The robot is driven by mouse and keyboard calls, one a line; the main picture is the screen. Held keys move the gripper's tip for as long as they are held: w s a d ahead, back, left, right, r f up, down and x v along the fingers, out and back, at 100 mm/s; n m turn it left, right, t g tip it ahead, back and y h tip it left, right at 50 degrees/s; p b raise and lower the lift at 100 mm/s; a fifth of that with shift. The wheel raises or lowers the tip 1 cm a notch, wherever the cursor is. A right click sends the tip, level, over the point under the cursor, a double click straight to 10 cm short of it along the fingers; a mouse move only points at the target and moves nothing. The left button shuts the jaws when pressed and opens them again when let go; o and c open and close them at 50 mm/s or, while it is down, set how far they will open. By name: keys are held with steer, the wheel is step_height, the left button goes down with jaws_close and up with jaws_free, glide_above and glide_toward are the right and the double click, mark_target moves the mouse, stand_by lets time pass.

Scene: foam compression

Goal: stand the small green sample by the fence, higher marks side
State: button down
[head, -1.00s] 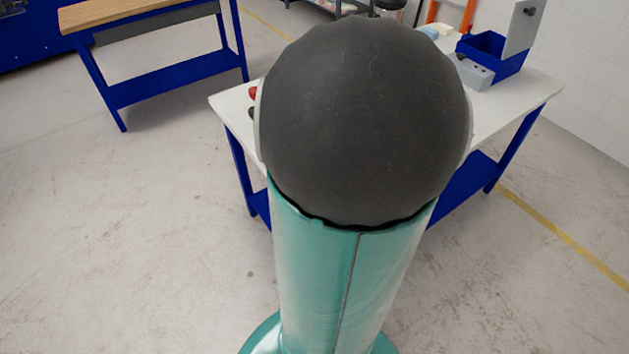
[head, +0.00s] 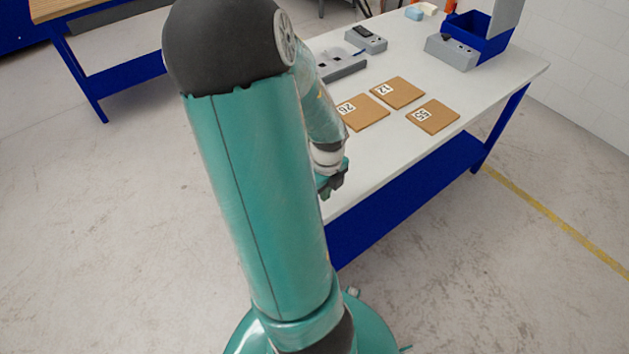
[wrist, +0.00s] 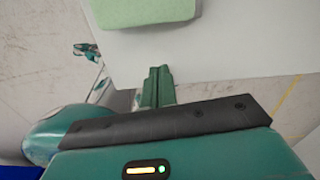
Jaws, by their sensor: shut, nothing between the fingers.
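A pale green foam block (wrist: 145,12) lies on the white table at the top edge of the wrist view, partly cut off. Its size against other samples cannot be judged, and my arm seems to hide it in the head view. My gripper (head: 332,184) hangs by the table's front edge in the head view. In the wrist view its fingers (wrist: 157,88) are together and empty, apart from the green block. I cannot make out a fence or its marks in either view.
The white table (head: 470,80) holds several numbered brown tiles (head: 434,115). Behind them are a grey slotted block (head: 345,66), a grey box (head: 366,40) and a blue bin (head: 482,35) with a grey unit (head: 452,50). Small pale blocks (head: 414,14) lie at the back. The table's right front is clear.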

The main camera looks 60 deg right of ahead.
steer(key=shift+w+d+r, duration=0.1)
steer(key=shift+w+d, duration=0.15)
steer(key=shift+w, duration=0.4)
steer(key=shift+w+d+f, duration=0.1)
steer(key=shift+w+d, duration=0.15)
steer(key=shift+w, duration=0.35)
steer(key=shift+w+d+r, duration=0.1)
steer(key=shift+w+d, duration=0.15)
steer(key=shift+w, duration=0.4)
steer(key=shift+w+d, duration=0.2)
steer(key=shift+w, duration=0.3)
steer(key=shift+w+d, duration=0.2)
steer(key=shift+w, duration=0.3)
steer(key=shift+s, duration=0.1)
